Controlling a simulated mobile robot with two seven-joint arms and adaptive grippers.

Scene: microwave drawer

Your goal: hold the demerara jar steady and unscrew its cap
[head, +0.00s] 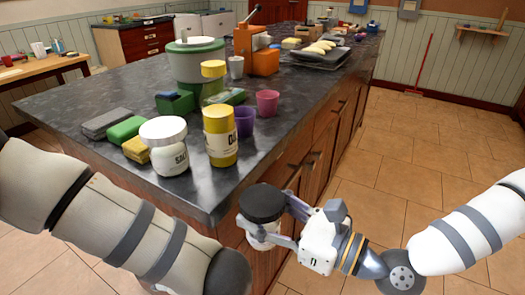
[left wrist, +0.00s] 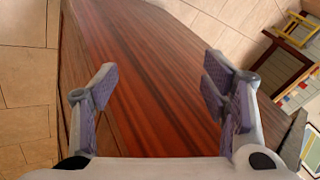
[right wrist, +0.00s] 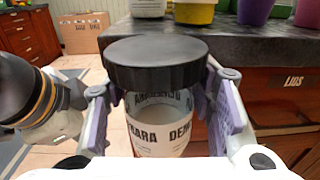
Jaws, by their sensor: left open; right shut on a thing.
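The demerara jar (right wrist: 158,125) is a clear jar with a white label and a wide black cap (right wrist: 157,62). It is upright, with the cap on top. My right gripper (right wrist: 160,105) is shut on the jar body below the cap, one finger on each side. In the head view the black cap (head: 262,203) shows beside the counter's near corner, and the jar is held in the air. My left gripper (left wrist: 160,88) is open and empty in the left wrist view, facing reddish wood. In the head view its fingers are hidden.
The dark island counter (head: 75,95) is close to the jar. Near its edge stand a white salt jar (head: 166,150), a yellow-capped jar (head: 220,138), cups and sponges. Drawers (head: 300,165) line its side.

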